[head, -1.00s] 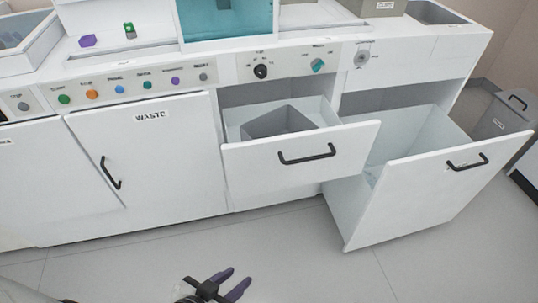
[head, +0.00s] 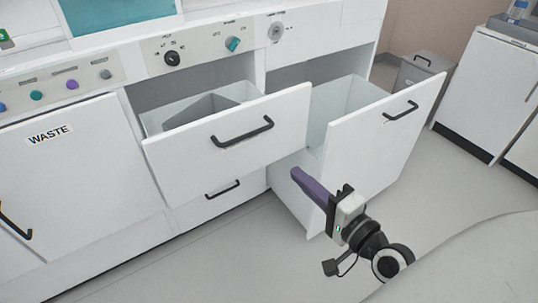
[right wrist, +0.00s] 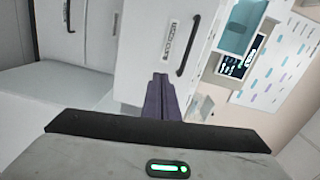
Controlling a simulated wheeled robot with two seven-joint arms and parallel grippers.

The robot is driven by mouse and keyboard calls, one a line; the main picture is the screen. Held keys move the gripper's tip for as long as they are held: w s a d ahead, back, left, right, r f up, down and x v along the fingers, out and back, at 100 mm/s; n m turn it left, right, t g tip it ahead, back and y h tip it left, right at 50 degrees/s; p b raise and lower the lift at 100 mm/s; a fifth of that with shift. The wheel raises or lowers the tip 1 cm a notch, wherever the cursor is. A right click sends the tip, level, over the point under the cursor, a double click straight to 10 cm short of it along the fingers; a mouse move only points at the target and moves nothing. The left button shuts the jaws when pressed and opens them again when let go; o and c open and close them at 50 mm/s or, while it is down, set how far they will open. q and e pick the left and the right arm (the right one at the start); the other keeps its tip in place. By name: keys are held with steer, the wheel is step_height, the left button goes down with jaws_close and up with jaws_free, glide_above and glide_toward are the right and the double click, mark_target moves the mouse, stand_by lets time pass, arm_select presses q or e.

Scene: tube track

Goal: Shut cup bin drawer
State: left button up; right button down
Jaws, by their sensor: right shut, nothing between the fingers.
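The tall white pull-out bin drawer (head: 380,140) with a black handle (head: 401,111) stands open at the right of the counter in the head view. I take it for the cup bin drawer; its label is not readable there. My right gripper (head: 298,174) has its purple fingers shut and empty, in front of the lower left part of this drawer's front. I cannot tell whether they touch. In the right wrist view the fingers (right wrist: 161,80) point at a white front (right wrist: 145,50) with a small label and a dark handle. My left gripper is out of view.
A shallower drawer (head: 180,168), also open, holds a grey box (head: 207,107) just left of the bin. A shut drawer with a handle (head: 222,190) lies below it. The WASTE door (head: 75,165) is at left. A grey bin (head: 418,75) stands behind right. Floor at right is clear.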

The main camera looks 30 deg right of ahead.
steer(key=d+m, duration=0.1)
glide_toward(271, 137)
steer(key=shift+m+t+h, duration=0.3)
steer(key=w+a+r, duration=0.1)
steer(key=w, duration=0.1)
steer(key=w+a+r, duration=0.1)
steer(key=w, duration=0.1)
steer(key=w+a+r, duration=0.1)
steer(key=w, duration=0.1)
steer(key=shift+w, duration=0.2)
steer(key=shift+d, duration=0.1)
